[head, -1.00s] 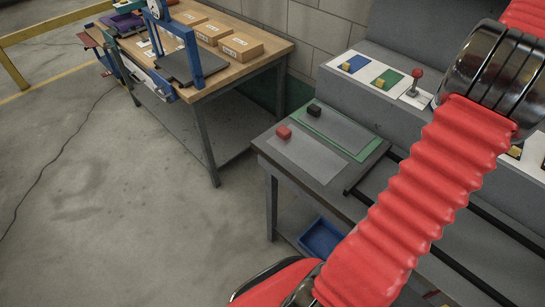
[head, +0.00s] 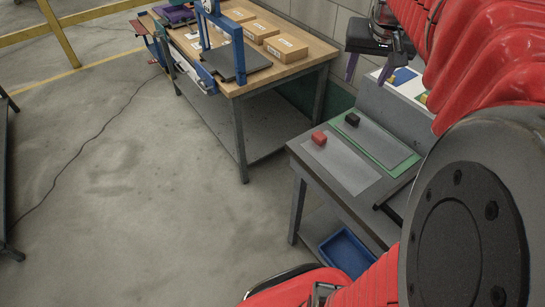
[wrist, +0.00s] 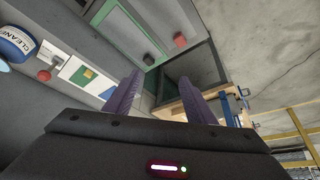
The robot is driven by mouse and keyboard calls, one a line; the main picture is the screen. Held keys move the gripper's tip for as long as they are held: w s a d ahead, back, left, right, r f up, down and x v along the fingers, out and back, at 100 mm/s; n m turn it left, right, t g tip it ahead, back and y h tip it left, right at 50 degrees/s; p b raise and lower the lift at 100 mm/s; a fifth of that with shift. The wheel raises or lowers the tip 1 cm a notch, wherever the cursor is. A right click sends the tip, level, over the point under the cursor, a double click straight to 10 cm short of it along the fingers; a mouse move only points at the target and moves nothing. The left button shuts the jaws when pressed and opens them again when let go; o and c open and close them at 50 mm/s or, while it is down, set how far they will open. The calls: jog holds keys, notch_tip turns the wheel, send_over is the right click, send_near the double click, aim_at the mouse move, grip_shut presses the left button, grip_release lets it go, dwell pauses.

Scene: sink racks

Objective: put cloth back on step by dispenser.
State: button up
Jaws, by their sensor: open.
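My gripper (head: 369,70) is open and empty, its two purple fingers hanging in the air near the grey step at upper right. The fingers also show in the wrist view (wrist: 160,82), with nothing between them. In the wrist view a white panel (wrist: 70,68) on the grey step carries a green patch (wrist: 78,77) and a blue patch (wrist: 105,93), with a small yellow piece on the green. A container marked CLEANER (wrist: 15,43) and a red knob (wrist: 43,75) stand at left. I cannot tell which is the dispenser, and I cannot make out a cloth.
A low grey bench holds a red block (head: 319,138) and a black block (head: 352,119) on grey mats. A blue tray (head: 347,253) sits beneath. A wooden workbench (head: 283,72) with several boxes stands behind. The concrete floor (head: 130,200) at left is mostly clear.

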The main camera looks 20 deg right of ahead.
jog(key=s+a+f+n+y, duration=0.1)
jog(key=s+a+f+n, duration=0.2)
jog(key=a, duration=1)
jog(key=s+a+f+n+t+y, duration=0.1)
jog(key=s+a+f, duration=0.5)
jog(key=a, duration=0.7)
jog(key=s+n+y, duration=0.1)
jog(key=s+n, duration=0.1)
jog(key=shift+s+a+f+n, duration=0.15)
jog(key=shift+s+a+n, duration=0.05)
jog(key=shift+a+n, duration=0.1)
jog(key=shift+c, duration=0.3)
